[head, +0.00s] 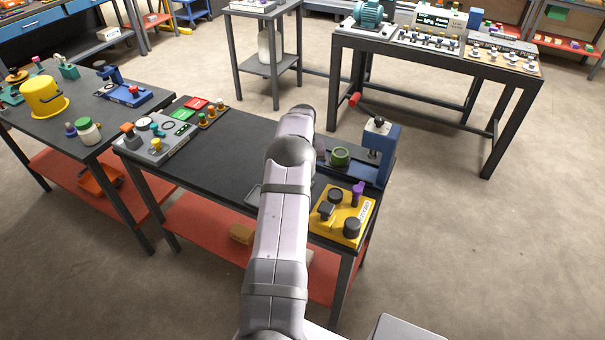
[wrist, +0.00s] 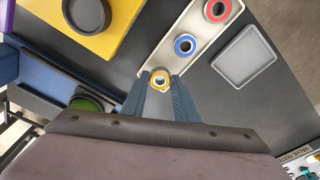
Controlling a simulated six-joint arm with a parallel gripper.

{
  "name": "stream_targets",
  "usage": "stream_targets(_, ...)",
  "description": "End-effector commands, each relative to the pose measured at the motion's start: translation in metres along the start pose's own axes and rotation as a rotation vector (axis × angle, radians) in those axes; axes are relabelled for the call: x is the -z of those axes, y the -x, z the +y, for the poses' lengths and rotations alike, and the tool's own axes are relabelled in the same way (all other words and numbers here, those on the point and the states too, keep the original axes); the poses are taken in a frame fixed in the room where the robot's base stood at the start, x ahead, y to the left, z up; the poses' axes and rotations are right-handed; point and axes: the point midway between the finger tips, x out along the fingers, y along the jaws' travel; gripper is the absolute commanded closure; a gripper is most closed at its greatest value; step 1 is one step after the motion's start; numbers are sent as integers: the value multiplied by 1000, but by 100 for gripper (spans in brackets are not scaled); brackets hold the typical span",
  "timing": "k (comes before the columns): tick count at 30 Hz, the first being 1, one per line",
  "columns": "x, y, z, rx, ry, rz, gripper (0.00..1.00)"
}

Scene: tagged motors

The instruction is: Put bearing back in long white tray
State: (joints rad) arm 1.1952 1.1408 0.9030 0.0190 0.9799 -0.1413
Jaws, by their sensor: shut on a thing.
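The yellow-rimmed bearing (wrist: 160,79) is between the fingertips of my gripper (wrist: 160,82) in the wrist view, and the gripper is shut on it. The long white tray (wrist: 172,62) runs from the fingertips up to the right. A blue-ringed bearing (wrist: 185,44) and a red-ringed bearing (wrist: 215,10) sit in it. The held bearing is over the tray's near end; I cannot tell whether it touches the tray. In the head view my arm hides the gripper, the bearing and the long tray.
A square grey tray (wrist: 244,54) lies right of the long tray. The yellow fixture (head: 342,214) and the blue press (head: 385,165) with a green ring (head: 340,157) stand on the bench's right end. A grey control box (head: 157,141) is at its left end. The dark benchtop (head: 225,150) between is mostly clear.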

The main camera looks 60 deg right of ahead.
Motion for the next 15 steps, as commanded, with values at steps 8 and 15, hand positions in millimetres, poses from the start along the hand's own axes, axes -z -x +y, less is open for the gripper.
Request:
stream_targets(8, 0, -1, 0, 0, 0, 2, 92)
stream_targets(15, 0, -8, 0, 0, 0, 2, 92)
